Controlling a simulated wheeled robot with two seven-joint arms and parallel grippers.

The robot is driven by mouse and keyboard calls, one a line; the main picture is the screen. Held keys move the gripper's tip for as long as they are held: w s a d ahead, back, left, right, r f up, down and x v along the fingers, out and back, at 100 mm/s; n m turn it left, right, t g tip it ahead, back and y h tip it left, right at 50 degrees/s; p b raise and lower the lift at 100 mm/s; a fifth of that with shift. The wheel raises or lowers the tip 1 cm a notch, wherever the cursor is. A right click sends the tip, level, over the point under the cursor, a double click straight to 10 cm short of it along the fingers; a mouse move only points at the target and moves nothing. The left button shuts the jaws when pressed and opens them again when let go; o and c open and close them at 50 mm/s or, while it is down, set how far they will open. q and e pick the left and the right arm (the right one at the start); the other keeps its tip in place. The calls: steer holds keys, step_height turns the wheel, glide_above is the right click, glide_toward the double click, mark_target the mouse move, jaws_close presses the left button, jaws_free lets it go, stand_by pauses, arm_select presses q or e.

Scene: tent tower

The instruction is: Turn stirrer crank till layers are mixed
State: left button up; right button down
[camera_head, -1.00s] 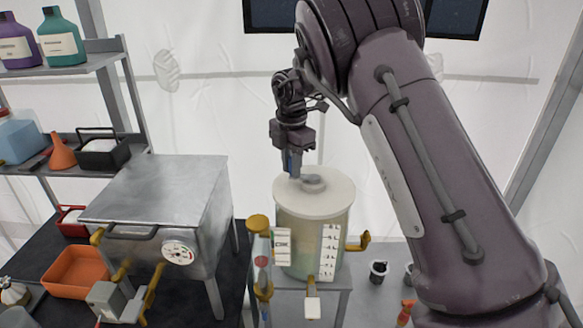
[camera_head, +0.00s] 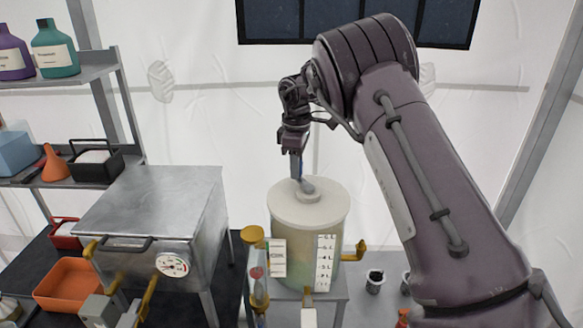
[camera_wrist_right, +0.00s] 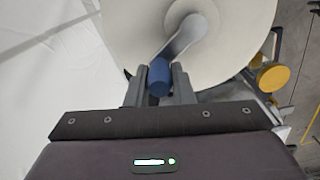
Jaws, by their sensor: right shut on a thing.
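The stirrer tank (camera_head: 296,240) is a pale, translucent cylinder with a cream lid (camera_head: 283,210) and a level scale on its front. Its contents look yellowish-green, and I cannot make out separate layers clearly. The grey crank (camera_head: 307,187) sits on the lid's hub; in the right wrist view the crank arm (camera_wrist_right: 183,38) runs from the hub to a blue handle (camera_wrist_right: 159,76). My right gripper (camera_head: 297,170) is above the lid, its fingers shut around the blue handle. They also show in the right wrist view (camera_wrist_right: 159,88). My left gripper is not in view.
A metal cabinet with a dial (camera_head: 172,264) stands left of the tank. A yellow-capped glass tube (camera_head: 257,275) stands close at the tank's front left. A yellow tap (camera_head: 354,252) juts out right. Shelves with bottles and an orange bin (camera_head: 68,284) are at left.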

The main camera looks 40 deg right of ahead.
steer(key=d+m, duration=0.1)
steer(key=m, duration=0.2)
steer(key=shift+s+d+f+m, duration=0.1)
steer(key=shift+s+d+m, duration=0.2)
steer(key=shift+d+m, duration=0.1)
steer(key=shift+s+d+m, duration=0.2)
steer(key=shift+d+m, duration=0.1)
steer(key=shift+m, duration=0.5)
steer(key=shift+s+f, duration=0.1)
steer(key=c, duration=1.3)
jaws_free()
steer(key=shift+o, duration=0.2)
steer(key=shift+d+r, duration=0.1)
steer(key=shift+r, duration=0.1)
